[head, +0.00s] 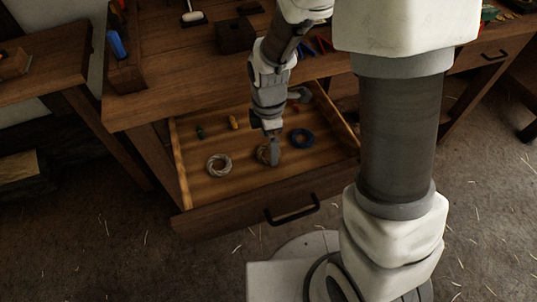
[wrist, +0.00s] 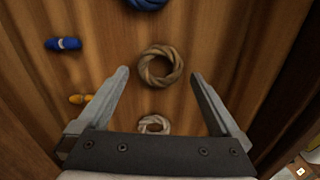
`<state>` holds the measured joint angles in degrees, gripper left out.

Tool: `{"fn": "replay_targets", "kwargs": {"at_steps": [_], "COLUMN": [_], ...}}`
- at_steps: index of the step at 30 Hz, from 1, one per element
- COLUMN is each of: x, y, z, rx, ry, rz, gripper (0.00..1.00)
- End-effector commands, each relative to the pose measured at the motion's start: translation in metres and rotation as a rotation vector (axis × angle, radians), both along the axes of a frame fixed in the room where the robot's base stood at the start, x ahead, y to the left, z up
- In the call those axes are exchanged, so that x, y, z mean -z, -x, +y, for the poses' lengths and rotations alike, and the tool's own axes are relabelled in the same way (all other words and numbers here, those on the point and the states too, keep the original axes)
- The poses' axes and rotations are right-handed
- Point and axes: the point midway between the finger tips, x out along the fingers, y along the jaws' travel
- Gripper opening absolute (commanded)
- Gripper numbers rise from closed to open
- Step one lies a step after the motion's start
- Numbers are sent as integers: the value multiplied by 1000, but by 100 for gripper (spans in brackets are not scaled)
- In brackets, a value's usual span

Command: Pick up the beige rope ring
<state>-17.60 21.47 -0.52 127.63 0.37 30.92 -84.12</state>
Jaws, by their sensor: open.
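The beige rope ring (wrist: 161,66) lies flat on the wooden floor of an open drawer (head: 185,190). In the wrist view it is between and just beyond my fingertips. In the head view the ring (head: 263,154) is partly hidden by my gripper (head: 273,148). My gripper is open and empty over the ring in the wrist view (wrist: 160,77), with one finger on each side and apart from it. A whitish-grey rope ring (head: 219,164) lies to the left in the drawer, and a blue rope ring (head: 302,138) lies to the right.
A yellow item (head: 233,122) and a green item (head: 200,132) lie toward the back of the drawer. The drawer's front has a dark handle (head: 292,210). The workbench top (head: 165,72) overhangs behind, with a dark block (head: 235,36) on it.

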Motion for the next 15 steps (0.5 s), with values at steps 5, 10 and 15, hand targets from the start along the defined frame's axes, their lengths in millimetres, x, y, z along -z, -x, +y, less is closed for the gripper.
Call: {"fn": "replay_targets", "kwargs": {"at_steps": [5, 10, 15], "x": [26, 25, 25], "y": [1, 0, 0], "z": [0, 0, 0], "rx": [0, 0, 0], "ry": [0, 0, 0], "rz": [1, -1, -1], "gripper": [100, 100, 78]}}
